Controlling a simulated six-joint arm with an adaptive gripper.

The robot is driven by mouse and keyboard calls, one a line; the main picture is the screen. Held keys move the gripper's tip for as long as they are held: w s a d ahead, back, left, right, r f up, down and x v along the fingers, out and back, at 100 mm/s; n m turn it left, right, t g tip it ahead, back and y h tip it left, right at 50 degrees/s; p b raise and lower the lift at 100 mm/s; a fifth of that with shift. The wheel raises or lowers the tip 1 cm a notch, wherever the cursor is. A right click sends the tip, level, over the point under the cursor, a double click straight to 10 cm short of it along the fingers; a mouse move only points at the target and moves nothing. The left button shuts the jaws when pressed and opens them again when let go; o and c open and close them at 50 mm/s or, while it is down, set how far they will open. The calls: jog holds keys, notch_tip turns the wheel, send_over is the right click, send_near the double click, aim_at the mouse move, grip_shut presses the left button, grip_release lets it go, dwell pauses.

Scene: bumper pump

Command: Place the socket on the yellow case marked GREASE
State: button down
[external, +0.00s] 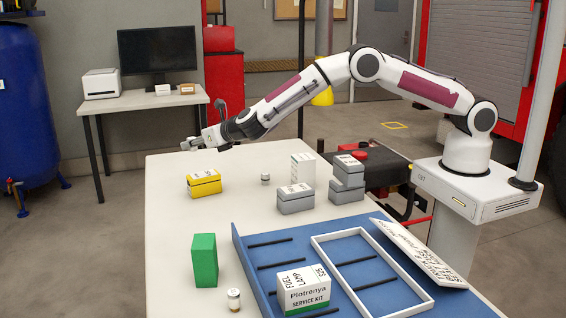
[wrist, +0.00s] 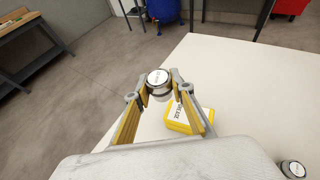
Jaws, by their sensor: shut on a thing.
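The socket (wrist: 158,82), a short round metal piece with a white label on top, is between the fingertips of my gripper (wrist: 160,90) in the wrist view. The gripper is shut on it. In the external view my gripper (external: 188,144) is in the air above and slightly left of the yellow case (external: 204,188). The case stands on the table with a white label on top. In the wrist view the yellow case (wrist: 182,126) is below and right of the socket, partly hidden by a finger. Its label is not clearly readable.
Grey cases (external: 295,204) (external: 347,190) and a white box (external: 302,167) stand right of the yellow case. A small labelled round piece (external: 265,178) stands between them. A green block (external: 204,260) and a blue tray (external: 245,262) are nearer the front. Table around the yellow case is clear.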

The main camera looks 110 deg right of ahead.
send_over(196, 179)
jog(key=shift+a+f, duration=0.15)
jog(key=shift+f, duration=2.95)
jog(key=shift+f, duration=1.85)
jog(key=shift+f, duration=0.15)
jog(key=c, duration=1.7)
grip_release()
jog(key=shift+v, duration=6.05)
